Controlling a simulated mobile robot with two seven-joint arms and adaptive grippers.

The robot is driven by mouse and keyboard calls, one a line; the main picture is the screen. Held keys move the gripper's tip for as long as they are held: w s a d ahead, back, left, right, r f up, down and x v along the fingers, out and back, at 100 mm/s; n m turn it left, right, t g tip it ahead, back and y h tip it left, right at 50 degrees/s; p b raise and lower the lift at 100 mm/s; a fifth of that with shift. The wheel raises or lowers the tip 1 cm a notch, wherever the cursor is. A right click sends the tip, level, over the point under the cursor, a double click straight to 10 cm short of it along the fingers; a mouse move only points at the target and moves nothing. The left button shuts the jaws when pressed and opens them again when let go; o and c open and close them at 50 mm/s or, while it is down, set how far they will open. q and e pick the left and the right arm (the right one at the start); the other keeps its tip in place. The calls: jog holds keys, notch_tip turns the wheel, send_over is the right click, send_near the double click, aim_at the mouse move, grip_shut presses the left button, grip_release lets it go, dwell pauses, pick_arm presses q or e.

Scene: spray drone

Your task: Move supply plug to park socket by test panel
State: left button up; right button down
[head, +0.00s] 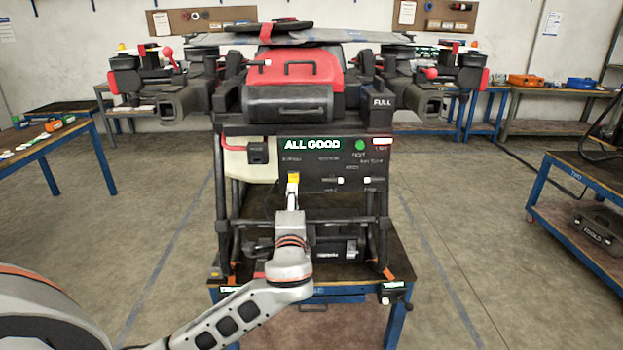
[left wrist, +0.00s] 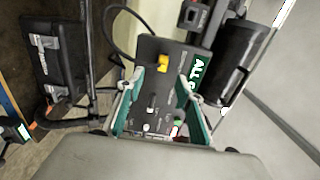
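The yellow supply plug (head: 293,178) sits at the left part of the dark test panel (head: 330,172), under the lit "ALL GOOD" display. In the left wrist view the yellow plug (left wrist: 163,64) shows with a black cable looping from it. My left gripper (head: 292,198) is just in front of and below the plug. In the left wrist view its two teal-padded fingers (left wrist: 161,80) are spread apart, with the plug visible in the gap near their tips. No contact can be made out. The panel's small labels are unreadable, so I cannot tell which socket is the park one. My right gripper is not in view.
The red and black drone (head: 300,75) stands above the panel on a dark frame over a blue-legged table (head: 318,292). Side tables stand at left (head: 45,142) and right (head: 590,175).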

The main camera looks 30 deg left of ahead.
aim_at(293, 182)
pick_arm(q)
jog(key=shift+r, duration=0.25)
jog(key=shift+w, duration=0.1)
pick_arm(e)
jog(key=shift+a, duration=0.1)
pick_arm(q)
jog(key=b+x, duration=0.2)
jog(key=x, duration=0.6)
jog(key=shift+w+a, duration=0.1)
jog(key=shift+a, duration=0.05)
jog(key=shift+w+a, duration=0.15)
jog(key=shift+w, duration=0.15)
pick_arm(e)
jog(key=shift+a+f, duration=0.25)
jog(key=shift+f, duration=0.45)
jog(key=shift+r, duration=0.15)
